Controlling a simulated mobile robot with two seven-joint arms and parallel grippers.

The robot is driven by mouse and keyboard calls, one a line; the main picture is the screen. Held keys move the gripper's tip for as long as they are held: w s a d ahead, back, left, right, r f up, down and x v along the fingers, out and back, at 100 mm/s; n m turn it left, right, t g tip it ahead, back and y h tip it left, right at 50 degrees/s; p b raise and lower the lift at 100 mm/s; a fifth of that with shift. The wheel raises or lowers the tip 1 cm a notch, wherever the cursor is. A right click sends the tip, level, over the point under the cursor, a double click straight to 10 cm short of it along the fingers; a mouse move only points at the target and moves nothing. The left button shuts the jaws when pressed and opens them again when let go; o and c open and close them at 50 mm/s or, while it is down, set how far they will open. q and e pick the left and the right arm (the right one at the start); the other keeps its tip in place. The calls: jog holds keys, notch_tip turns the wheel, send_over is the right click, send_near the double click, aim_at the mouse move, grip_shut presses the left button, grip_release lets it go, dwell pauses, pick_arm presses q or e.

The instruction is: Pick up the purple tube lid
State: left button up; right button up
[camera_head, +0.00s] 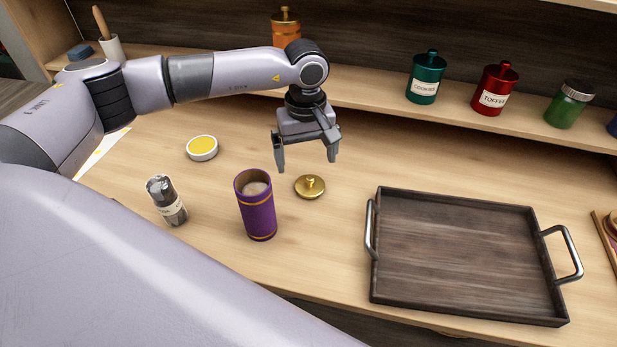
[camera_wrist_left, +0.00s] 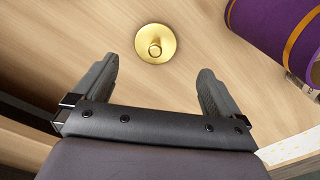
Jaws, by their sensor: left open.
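The tube's lid (camera_head: 310,187) is a round gold disc with a small knob on top. It lies flat on the wooden counter, just right of the open purple tube (camera_head: 257,211), which stands upright with gold bands. My left gripper (camera_head: 307,166) is open and empty, above the counter near the lid, fingers pointing down. In the left wrist view the gold lid (camera_wrist_left: 155,43) shows beyond the fingertips, roughly between the two fingers (camera_wrist_left: 154,80); the purple tube (camera_wrist_left: 285,35) is at the upper right. My right gripper is not in view.
A dark wooden tray (camera_head: 455,312) with metal handles lies to the right. A jar with a silver top (camera_head: 167,200) and a round white dish with yellow content (camera_head: 202,148) are on the left. Teal (camera_head: 425,78), red (camera_head: 494,88) and green (camera_head: 569,104) canisters stand on the back shelf.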

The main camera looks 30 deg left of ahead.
aim_at(310, 177)
pick_arm(q)
jog(key=f, duration=0.2)
jog(key=f+p, duration=0.1)
jog(key=f, duration=0.3)
jog(key=shift+w+d+f, duration=0.2)
jog(key=shift+d+f, duration=0.1)
jog(key=shift+f, duration=0.05)
jog(key=c, duration=1.2)
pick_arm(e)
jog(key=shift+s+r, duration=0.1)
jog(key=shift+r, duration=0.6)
pick_arm(q)
jog(key=shift+r, duration=0.15)
jog(key=shift+c, duration=0.2)
